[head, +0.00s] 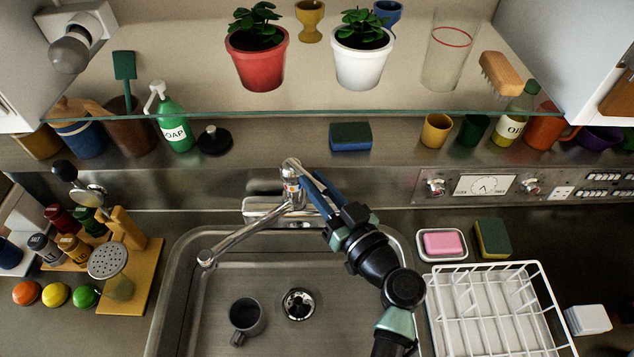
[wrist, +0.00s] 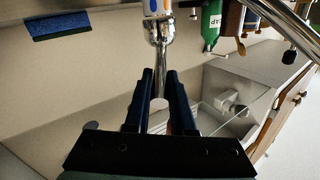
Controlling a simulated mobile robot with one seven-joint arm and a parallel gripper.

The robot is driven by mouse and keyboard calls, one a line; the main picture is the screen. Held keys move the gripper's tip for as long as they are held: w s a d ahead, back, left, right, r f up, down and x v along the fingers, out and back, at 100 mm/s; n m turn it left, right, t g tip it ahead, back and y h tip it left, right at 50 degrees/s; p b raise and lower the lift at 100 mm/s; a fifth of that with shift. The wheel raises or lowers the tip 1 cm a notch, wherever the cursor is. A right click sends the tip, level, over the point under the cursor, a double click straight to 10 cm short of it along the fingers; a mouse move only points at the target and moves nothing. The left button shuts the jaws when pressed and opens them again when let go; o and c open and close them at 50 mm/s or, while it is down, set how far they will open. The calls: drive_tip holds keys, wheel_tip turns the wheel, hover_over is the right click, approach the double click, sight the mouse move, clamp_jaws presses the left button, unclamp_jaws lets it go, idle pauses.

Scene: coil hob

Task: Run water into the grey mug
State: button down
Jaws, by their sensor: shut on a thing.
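The grey mug (head: 246,319) stands upright in the sink (head: 205,312), left of the round drain (head: 299,304), its handle toward the front. The chrome tap (head: 291,178) rises behind the sink, and its spout (head: 240,236) swings to the left, its end behind and left of the mug in the picture. No water stream shows. My gripper (head: 318,193) is at the top of the tap, coming from the right.
A board with jars and a strainer (head: 109,260) is on the left. A glass shelf (head: 300,112) with potted plants overhangs the back.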

drive_tip(key=shift+r+p, duration=0.4)
drive_tip(key=shift+p, duration=0.15)
drive_tip(key=shift+w+r+g+p, duration=0.15)
drive_tip(key=shift+g+p, duration=0.2)
drive_tip(key=shift+g, duration=0.25)
drive_tip(key=shift+h, duration=0.3)
drive_tip(key=c, duration=0.8)
unclamp_jaws()
drive_tip(key=shift+o, duration=0.2)
